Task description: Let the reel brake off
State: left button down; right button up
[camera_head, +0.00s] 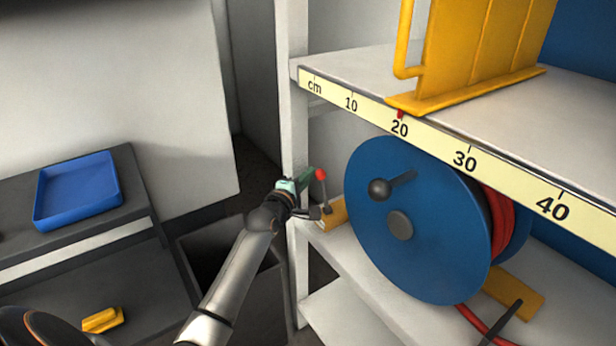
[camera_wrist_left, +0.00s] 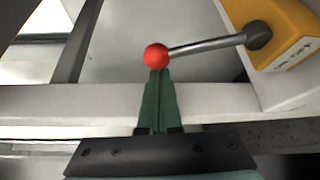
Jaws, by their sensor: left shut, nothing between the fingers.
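The reel (camera_head: 405,262) is a large blue disc with red hose wound behind it, on the shelf under the ruler strip. Left of it, a brake lever with a red ball (camera_head: 320,174) rises from a yellow block (camera_head: 331,216). In the left wrist view the red ball (camera_wrist_left: 156,56) sits on a grey rod (camera_wrist_left: 208,45) that runs right to a dark pivot on the yellow block (camera_wrist_left: 290,32). My left gripper (camera_head: 308,179) is shut and empty, its green fingertips (camera_wrist_left: 159,74) right at the ball. I cannot tell whether they touch. My right gripper is not in view.
A white shelf upright (camera_head: 292,120) stands just left of the lever. The shelf above carries a ruler strip (camera_head: 450,152) and a yellow rack (camera_head: 480,45). A blue tray (camera_head: 78,188) and a yellow object (camera_head: 103,319) lie at left. A crank knob (camera_head: 379,190) sticks out from the reel.

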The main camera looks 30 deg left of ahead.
pick_arm(q)
jog(key=shift+d, duration=0.1)
jog(key=shift+s+d+r+m, duration=0.15)
jog(key=shift+d+m, duration=0.05)
jog(key=shift+m, duration=0.1)
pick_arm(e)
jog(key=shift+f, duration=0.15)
